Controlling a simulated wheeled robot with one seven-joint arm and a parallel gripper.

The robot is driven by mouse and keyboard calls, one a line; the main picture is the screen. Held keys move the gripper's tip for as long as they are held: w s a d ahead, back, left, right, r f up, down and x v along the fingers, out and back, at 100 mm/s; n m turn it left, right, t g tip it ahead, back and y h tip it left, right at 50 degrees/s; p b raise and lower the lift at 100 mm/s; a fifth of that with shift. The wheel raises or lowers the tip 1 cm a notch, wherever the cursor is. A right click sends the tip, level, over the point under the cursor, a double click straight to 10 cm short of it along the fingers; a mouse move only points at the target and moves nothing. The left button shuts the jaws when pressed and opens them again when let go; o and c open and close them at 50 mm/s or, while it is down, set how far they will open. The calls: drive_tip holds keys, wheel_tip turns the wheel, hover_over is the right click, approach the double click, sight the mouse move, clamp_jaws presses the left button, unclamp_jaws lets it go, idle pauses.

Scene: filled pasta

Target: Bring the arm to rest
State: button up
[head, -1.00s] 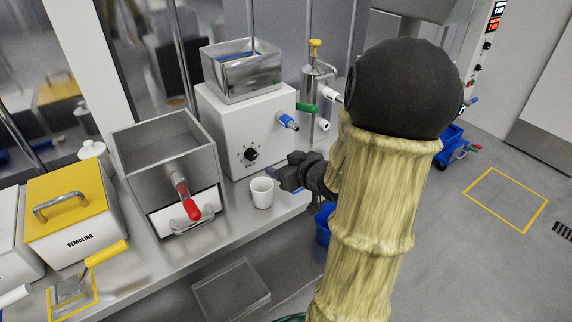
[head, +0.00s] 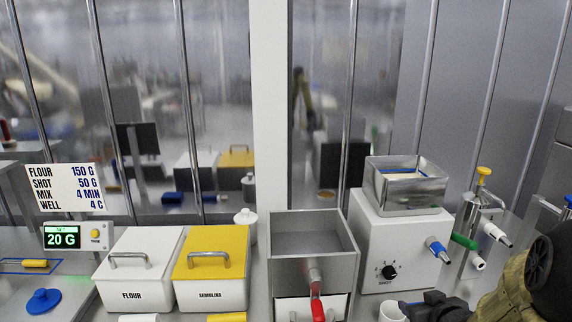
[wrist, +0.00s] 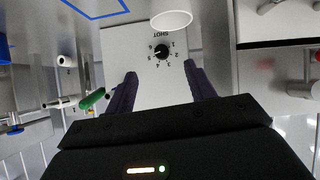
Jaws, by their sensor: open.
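My gripper (head: 432,306) shows at the bottom right of the head view, dark, with its tips beside a white cup (head: 392,312). My tan-sleeved arm runs off the right edge. In the wrist view my gripper (wrist: 160,84) has its two dark fingers spread, with nothing between them. Beyond the fingers is the white front of the dosing machine (wrist: 132,45) with its black dial (wrist: 161,53) marked SHOT. A white rim (wrist: 171,20), apparently the cup's, lies past the fingertips. I cannot tell whether the gripper touches the cup.
The dosing machine (head: 375,240) carries a steel hopper (head: 405,197). Left of it stand a steel bin (head: 310,262) with a red handle, the yellow-lidded semolina box (head: 210,290), the white flour box (head: 133,290) and a scale (head: 65,238) reading 20 G. A steel dispenser (head: 470,225) stands right.

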drive_tip(key=s+a+g+p, duration=0.1)
drive_tip(key=s+a+g, duration=0.3)
drive_tip(key=a, duration=0.4)
drive_tip(key=s+a+f+m+g+p, duration=0.1)
drive_tip(key=s+a+g+p, duration=0.1)
drive_tip(key=s+a+g, duration=0.2)
drive_tip(key=s+a, duration=0.3)
drive_tip(key=a, duration=0.1)
drive_tip(key=shift+s+a+g, duration=0.15)
drive_tip(key=shift+a+g, duration=0.1)
drive_tip(key=shift+g, duration=0.05)
